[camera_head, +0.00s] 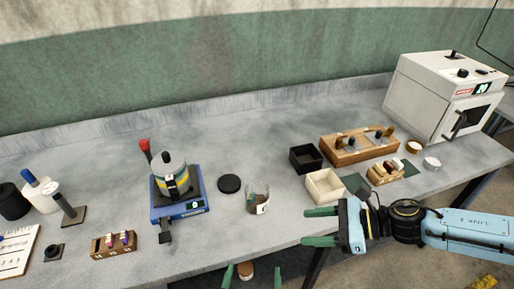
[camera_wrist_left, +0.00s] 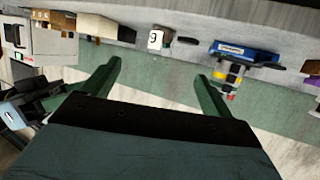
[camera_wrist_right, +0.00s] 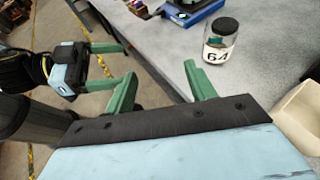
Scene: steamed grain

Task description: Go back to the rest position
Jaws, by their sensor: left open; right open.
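My left gripper (camera_head: 252,278) is low at the bottom of the head view, in front of the table's front edge, with its two green fingers apart and nothing between them. Its fingers are also spread and empty in the left wrist view (camera_wrist_left: 155,85). My right gripper (camera_head: 320,226) is at the front edge right of centre, its green fingers apart and pointing left. The right wrist view (camera_wrist_right: 160,76) shows nothing held between them. My left gripper also shows at the left of that view (camera_wrist_right: 95,65).
A clear labelled jar (camera_head: 257,204) stands near the front edge, with a black disc (camera_head: 229,184) behind it. A blue device (camera_head: 182,207) bearing a metal pot is to its left. White (camera_head: 325,187) and black (camera_head: 305,158) boxes stand right. A white oven (camera_head: 444,95) is at the far right.

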